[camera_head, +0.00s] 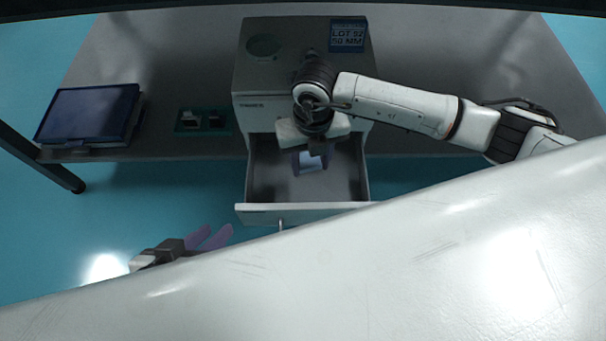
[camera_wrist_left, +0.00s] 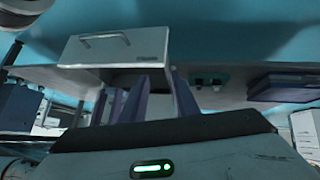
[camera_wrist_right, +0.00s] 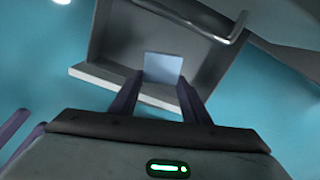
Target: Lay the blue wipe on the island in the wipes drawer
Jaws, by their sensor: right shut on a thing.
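The wipes drawer (camera_head: 263,214) is pulled out from the front of a grey cabinet and looks empty apart from the wipe. My right gripper (camera_head: 312,162) points down over the open drawer, shut on the pale blue wipe (camera_wrist_right: 163,68). In the right wrist view the wipe is a small flat square at the fingertips (camera_wrist_right: 160,85), with the drawer interior behind it. I cannot tell whether it touches the drawer floor. My left gripper (camera_head: 212,238) is open and empty, in front of and left of the drawer. In the left wrist view its fingers (camera_wrist_left: 160,82) are apart, below the drawer front (camera_wrist_left: 118,47).
The cabinet (camera_head: 285,75) stands on a grey table (camera_head: 190,60), with a blue "LOT 92 50 MM" label (camera_head: 347,36) on top. A dark blue tray or case (camera_head: 88,113) and a small green holder (camera_head: 203,121) lie to its left. The drawer overhangs the table's front edge.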

